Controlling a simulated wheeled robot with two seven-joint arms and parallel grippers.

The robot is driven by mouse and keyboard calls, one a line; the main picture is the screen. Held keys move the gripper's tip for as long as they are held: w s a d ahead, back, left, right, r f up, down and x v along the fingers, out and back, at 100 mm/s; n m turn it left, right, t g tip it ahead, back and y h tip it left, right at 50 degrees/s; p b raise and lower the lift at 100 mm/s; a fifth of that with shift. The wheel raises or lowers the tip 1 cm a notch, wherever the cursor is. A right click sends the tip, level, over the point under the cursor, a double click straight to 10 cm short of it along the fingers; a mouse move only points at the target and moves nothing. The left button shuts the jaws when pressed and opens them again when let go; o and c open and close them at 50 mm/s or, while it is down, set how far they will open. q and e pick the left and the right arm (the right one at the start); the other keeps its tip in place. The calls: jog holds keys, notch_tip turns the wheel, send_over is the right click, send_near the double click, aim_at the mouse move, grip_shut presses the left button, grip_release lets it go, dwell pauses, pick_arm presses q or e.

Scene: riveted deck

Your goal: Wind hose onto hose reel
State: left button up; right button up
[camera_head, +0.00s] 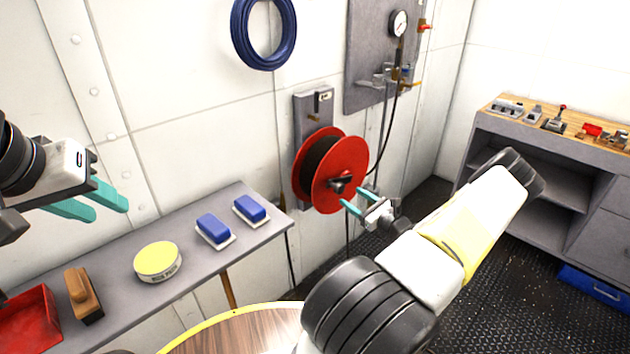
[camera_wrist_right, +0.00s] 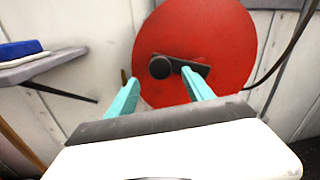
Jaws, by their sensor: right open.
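The red hose reel (camera_head: 345,190) is mounted on a grey wall bracket, with dark hose (camera_head: 318,165) wound between its two red discs. A black crank handle (camera_head: 341,183) sticks out from the front disc. My right gripper (camera_head: 357,198) is open just in front of the reel, close to the crank. In the right wrist view the crank's round knob (camera_wrist_right: 160,67) and arm appear beyond and between the teal fingers (camera_wrist_right: 162,92); I cannot tell whether they touch. My left gripper (camera_head: 110,205) is at the far left above the shelf, its teal fingers apart and nothing between them.
A blue hose coil (camera_head: 264,30) hangs above. A workbench (camera_head: 540,130) stands right.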

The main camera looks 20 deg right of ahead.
aim_at(341, 190)
jog(key=x, duration=0.7)
jog(key=shift+w+a, duration=0.15)
jog(key=shift+w, duration=0.15)
grip_shut()
